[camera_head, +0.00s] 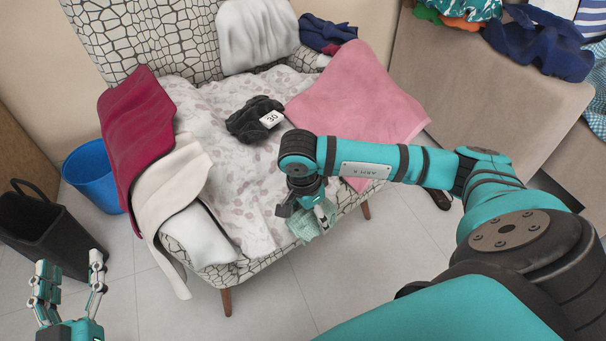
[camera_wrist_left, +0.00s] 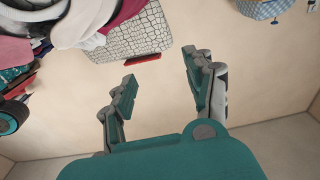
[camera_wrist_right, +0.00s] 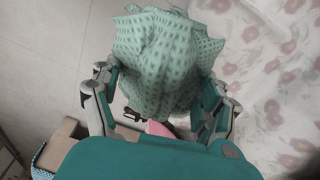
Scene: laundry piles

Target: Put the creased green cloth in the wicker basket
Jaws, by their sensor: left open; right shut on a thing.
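The creased green cloth (camera_head: 301,226) hangs bunched in my right gripper (camera_head: 308,204), at the front edge of the patterned armchair. In the right wrist view the cloth (camera_wrist_right: 165,55), pale green with a darker check, sits crumpled between the fingers of my right gripper (camera_wrist_right: 158,80), which is shut on it. My left gripper (camera_head: 72,262) is open and empty at the lower left, apart from the cloth. No whole wicker basket shows in the head view. A blue-checked, basket-like thing (camera_wrist_left: 262,10) shows partly at the top of the left wrist view; I cannot tell its material.
The armchair holds a black cloth tagged 30 (camera_head: 256,118), a pink cloth (camera_head: 360,95), a crimson cloth (camera_head: 137,130) and cream cloths. A blue bin (camera_head: 92,176) and black bin (camera_head: 45,232) stand left. A bench (camera_head: 470,85) with clothes stands right. Front floor is clear.

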